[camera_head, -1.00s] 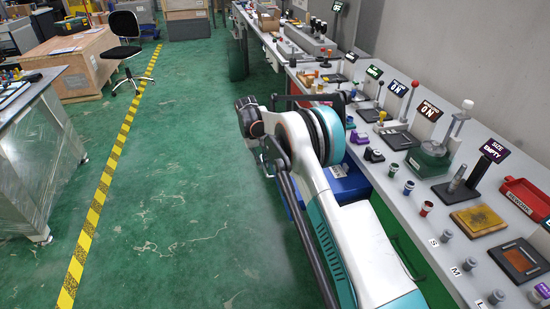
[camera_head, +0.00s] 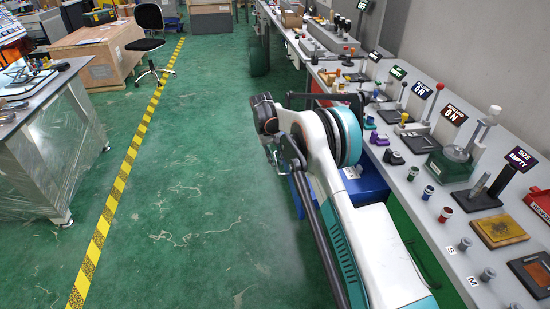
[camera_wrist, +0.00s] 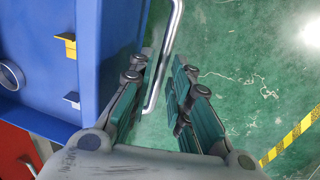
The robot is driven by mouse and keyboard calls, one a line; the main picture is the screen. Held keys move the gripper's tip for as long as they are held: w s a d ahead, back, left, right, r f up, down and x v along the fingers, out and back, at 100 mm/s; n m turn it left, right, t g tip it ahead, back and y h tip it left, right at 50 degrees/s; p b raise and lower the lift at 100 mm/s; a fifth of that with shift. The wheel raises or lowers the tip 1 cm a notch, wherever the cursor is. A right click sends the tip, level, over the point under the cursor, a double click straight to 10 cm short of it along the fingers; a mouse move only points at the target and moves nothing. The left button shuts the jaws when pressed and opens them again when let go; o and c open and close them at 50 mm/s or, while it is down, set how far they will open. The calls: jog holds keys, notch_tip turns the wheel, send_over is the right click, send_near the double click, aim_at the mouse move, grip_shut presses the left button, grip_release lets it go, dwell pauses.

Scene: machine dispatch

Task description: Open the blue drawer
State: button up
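The blue drawer unit (camera_head: 365,186) stands under the bench in the head view, partly hidden behind my arm. In the wrist view, a blue box-like body (camera_wrist: 105,45) fills the upper left. A bent silver bar handle (camera_wrist: 172,40) runs beside its right face, with green floor showing beyond. My gripper (camera_wrist: 157,68) is open, its left and right fingers apart. The lower part of the bar shows between them; whether a finger touches it cannot be told.
The bench (camera_head: 405,193) along the right carries switches, signs and small parts. A green front (camera_head: 415,245) lies below it, and red (camera_wrist: 18,155) shows at the wrist view's lower left. The green floor (camera_head: 200,200) is free up to the yellow tape line (camera_head: 125,170).

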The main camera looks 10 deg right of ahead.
notch_tip(320, 180, up, 12)
jog(key=a, duration=0.2)
jog(key=shift+a+f, duration=0.15)
dwell(0.4)
jog(key=s+d+r+t, duration=0.1)
jog(key=s+d+r, duration=0.1)
jog(key=s+r, duration=0.35)
jog(key=s+d+r+t, duration=0.1)
jog(key=s+d+r, duration=0.15)
jog(key=r, duration=0.55)
jog(key=s+d+r+t+y, duration=0.1)
jog(key=s+d+r, duration=0.1)
jog(key=s+r, duration=0.35)
jog(key=s+d+r+y, duration=0.1)
jog(key=s+r, duration=0.1)
jog(key=s, duration=0.7)
jog(key=s+d+f+t, duration=0.1)
jog(key=s+f+t, duration=0.1)
jog(key=s, duration=1.1)
jog(key=s+d+f+t, duration=0.2)
jog(key=s+f, duration=0.3)
jog(key=s, duration=0.8)
jog(key=shift+s+d, duration=0.2)
jog(key=shift+s, duration=0.15)
